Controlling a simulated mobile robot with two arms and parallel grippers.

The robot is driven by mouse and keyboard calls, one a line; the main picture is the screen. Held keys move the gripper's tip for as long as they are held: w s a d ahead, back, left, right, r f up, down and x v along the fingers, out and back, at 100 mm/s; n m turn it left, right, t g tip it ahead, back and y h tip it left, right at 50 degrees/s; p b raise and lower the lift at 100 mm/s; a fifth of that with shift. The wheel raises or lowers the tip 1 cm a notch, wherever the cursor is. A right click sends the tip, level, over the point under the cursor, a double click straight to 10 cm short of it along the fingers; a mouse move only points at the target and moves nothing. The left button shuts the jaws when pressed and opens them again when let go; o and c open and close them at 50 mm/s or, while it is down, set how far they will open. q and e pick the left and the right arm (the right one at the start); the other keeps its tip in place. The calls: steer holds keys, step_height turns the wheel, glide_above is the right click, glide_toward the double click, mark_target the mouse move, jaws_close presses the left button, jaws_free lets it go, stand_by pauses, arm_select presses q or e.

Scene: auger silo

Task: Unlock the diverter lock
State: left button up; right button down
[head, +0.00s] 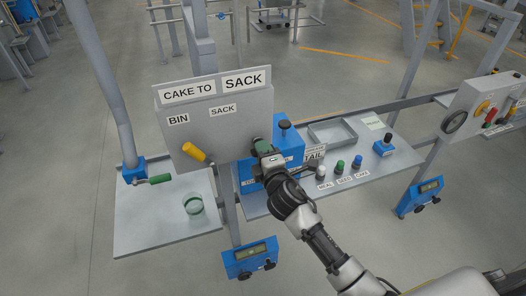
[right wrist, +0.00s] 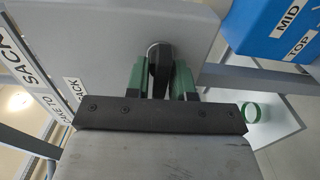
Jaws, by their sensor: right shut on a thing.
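The diverter panel (head: 235,130) is a grey box with a sign reading CAKE TO SACK and smaller labels BIN and SACK. A yellow lever (head: 195,152) sits on its face, tilted down to the right. A dark knob (right wrist: 158,62) on the panel's right part shows between my fingers in the right wrist view; I take it for the diverter lock. My right gripper (head: 261,147) is shut on this knob, and the gripper also shows in the right wrist view (right wrist: 159,82). The gripper largely hides the knob in the head view. My left gripper is out of view.
A blue box (head: 284,136) with MID and TOP labels stands close right of my right gripper. Beyond are small knobs (head: 340,166), a grey tray (head: 332,133) and a control box (head: 485,107).

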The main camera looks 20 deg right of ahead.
steer(key=c, duration=1.2)
jaws_free()
steer(key=shift+o, duration=0.2)
steer(key=s+b, duration=0.2)
steer(key=s, duration=0.8)
steer(key=shift+s+d+b, duration=0.2)
steer(key=shift+s+b, duration=0.1)
steer(key=shift+s, duration=0.1)
